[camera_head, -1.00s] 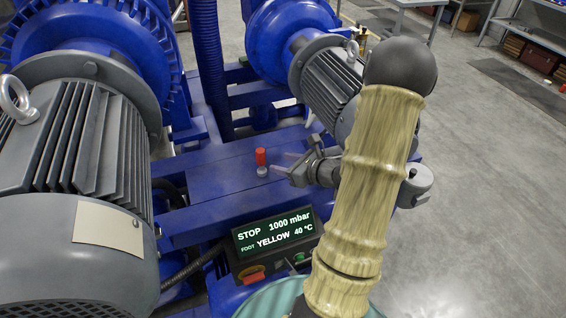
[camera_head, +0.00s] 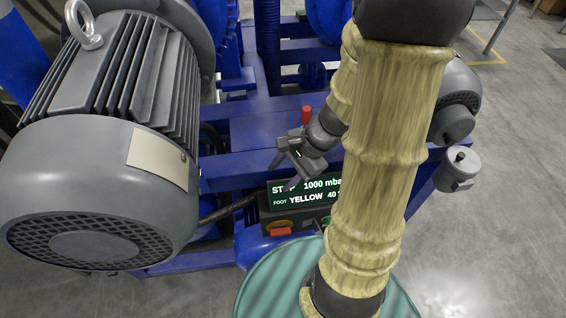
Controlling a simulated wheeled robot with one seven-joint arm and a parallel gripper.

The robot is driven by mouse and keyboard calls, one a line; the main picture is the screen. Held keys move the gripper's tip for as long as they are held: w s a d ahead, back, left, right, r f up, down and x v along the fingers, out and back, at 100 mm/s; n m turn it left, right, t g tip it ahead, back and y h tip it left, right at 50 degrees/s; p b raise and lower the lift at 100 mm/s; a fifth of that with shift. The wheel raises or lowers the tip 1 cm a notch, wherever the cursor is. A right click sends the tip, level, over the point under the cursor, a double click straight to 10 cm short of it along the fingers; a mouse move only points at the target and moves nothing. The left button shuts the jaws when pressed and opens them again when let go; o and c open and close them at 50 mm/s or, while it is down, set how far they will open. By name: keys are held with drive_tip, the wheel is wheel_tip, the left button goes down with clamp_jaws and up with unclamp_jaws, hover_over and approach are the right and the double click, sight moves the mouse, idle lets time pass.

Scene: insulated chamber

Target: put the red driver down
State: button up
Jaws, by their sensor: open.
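The red driver (camera_head: 306,115) stands upright on the blue frame (camera_head: 250,136), its red handle up; its lower part is hidden behind my wrist. My gripper (camera_head: 281,177) is open, with nothing between its fingers. It is nearer to me than the driver and to its lower left, over the front edge of the blue frame, and apart from the handle.
A display panel (camera_head: 276,203) reading "YELLOW" sits just below my gripper, partly covered by my arm. A large grey motor (camera_head: 75,140) fills the left side. A teal round top (camera_head: 262,285) is at the bottom. Open floor (camera_head: 510,200) lies to the right.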

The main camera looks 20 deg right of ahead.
drive_tip(key=r+n+h, duration=0.1)
drive_tip(key=n+h, duration=0.1)
drive_tip(key=n, duration=0.2)
drive_tip(key=r+n+h, duration=0.2)
drive_tip(key=n, duration=0.3)
drive_tip(key=r+n+t+h, duration=0.1)
drive_tip(key=n+h, duration=0.1)
drive_tip(key=n, duration=0.3)
drive_tip(key=shift+s+a+r, duration=0.2)
drive_tip(key=shift+s+a, duration=0.1)
drive_tip(key=shift+s, duration=0.1)
drive_tip(key=shift+o, duration=0.4)
drive_tip(key=shift+s, duration=0.1)
drive_tip(key=shift+c, duration=0.2)
drive_tip(key=shift+c, duration=1.4)
drive_tip(key=shift+a, duration=0.1)
